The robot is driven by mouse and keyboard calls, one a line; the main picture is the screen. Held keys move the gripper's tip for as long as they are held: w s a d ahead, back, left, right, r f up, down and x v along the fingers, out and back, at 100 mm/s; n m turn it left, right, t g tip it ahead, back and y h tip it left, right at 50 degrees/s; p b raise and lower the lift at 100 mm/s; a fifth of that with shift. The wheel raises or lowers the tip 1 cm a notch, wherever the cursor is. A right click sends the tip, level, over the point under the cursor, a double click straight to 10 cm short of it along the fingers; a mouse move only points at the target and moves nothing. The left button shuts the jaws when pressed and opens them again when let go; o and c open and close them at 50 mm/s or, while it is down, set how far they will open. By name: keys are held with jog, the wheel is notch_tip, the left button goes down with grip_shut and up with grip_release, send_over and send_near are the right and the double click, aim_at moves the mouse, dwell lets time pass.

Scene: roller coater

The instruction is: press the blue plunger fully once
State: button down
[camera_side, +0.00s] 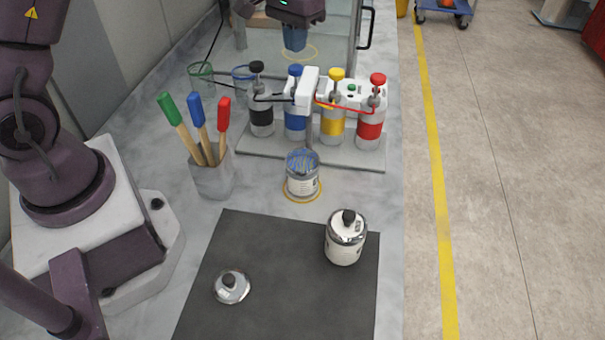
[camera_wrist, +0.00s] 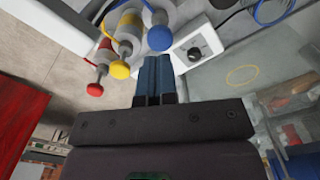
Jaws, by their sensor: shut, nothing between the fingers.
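The blue plunger (camera_side: 295,70) tops a bottle with a blue band (camera_side: 295,122), between the black plunger (camera_side: 257,67) and the yellow plunger (camera_side: 337,74). Its knob stands up on its stem. My gripper (camera_side: 295,47) is at the top of the side view, higher in the picture than the blue plunger and apart from it. Its fingers are shut together with nothing between them. In the wrist view the blue knob (camera_wrist: 159,38) shows just beyond my fingertips (camera_wrist: 156,58), with no clear contact.
The red plunger (camera_side: 377,79) stands at the right of the row. An open can (camera_side: 302,180) stands in front. A brush holder (camera_side: 211,178), a lidded jar (camera_side: 345,240) and a loose lid (camera_side: 231,287) are nearby.

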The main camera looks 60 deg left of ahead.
jog(key=shift+r, duration=2.4)
jog(key=s+d+r+m+t, duration=0.1)
jog(key=s+d+r+t, duration=0.1)
jog(key=s, duration=0.5)
jog(key=s+d+r+m+t, duration=0.1)
jog(key=s+d+r, duration=0.1)
jog(key=s, duration=0.6)
jog(key=s+d+r+m+t, duration=0.1)
jog(key=s+d+r+t, duration=0.1)
jog(key=s, duration=0.6)
notch_tip(320, 180, up, 2)
jog(key=shift+s+d+r+t, duration=0.25)
jog(key=shift+d+t, duration=0.05)
jog(key=shift+d, duration=0.25)
